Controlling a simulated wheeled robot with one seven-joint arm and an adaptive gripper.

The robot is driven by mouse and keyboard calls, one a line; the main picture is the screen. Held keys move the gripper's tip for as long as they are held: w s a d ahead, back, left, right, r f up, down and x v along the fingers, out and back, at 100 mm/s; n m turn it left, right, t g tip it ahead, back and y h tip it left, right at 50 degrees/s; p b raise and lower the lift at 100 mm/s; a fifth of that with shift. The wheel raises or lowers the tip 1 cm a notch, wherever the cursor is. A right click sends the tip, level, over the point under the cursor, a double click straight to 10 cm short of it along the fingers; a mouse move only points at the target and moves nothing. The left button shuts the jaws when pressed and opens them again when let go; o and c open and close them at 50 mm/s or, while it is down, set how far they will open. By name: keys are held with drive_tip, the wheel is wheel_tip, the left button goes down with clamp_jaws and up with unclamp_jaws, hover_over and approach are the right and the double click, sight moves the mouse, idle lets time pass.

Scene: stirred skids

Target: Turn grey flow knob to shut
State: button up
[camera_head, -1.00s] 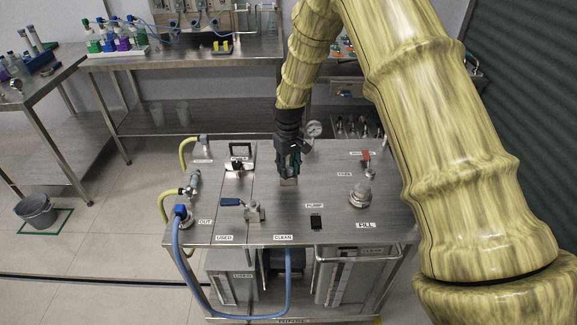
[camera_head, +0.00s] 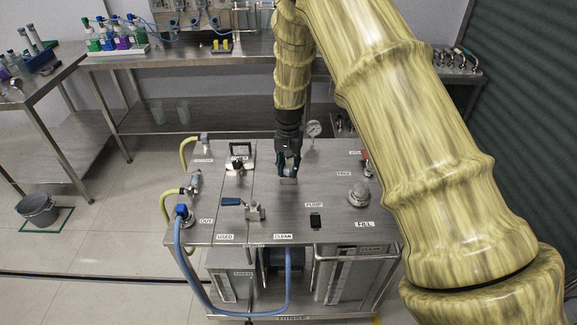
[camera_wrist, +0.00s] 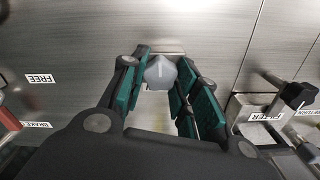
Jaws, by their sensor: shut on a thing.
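The grey flow knob (camera_wrist: 161,72) sits between the fingers of my gripper in the wrist view, a rounded grey body with a pointed end. My gripper (camera_wrist: 160,80) is shut on it, with green-lined fingers on both sides. In the head view my gripper (camera_head: 287,174) points down at the middle of the steel skid top (camera_head: 330,185). There the knob is hidden by the fingers, and its pointer and any shut mark cannot be read.
A blue-handled valve (camera_head: 243,207) stands front-left of my gripper, a black switch (camera_head: 315,220) front-right. A round fill cap (camera_head: 358,194) is farther right, a pressure gauge (camera_head: 313,129) behind. In the wrist view a black-handled valve (camera_wrist: 292,95) stands close at the right.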

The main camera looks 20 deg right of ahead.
drive_tip(key=shift+w+r+m, duration=0.1)
drive_tip(key=shift+w+m, duration=0.05)
drive_tip(key=shift+m, duration=0.25)
drive_tip(key=o, duration=1)
wheel_tip(320, 180, up, 12)
idle(0.3)
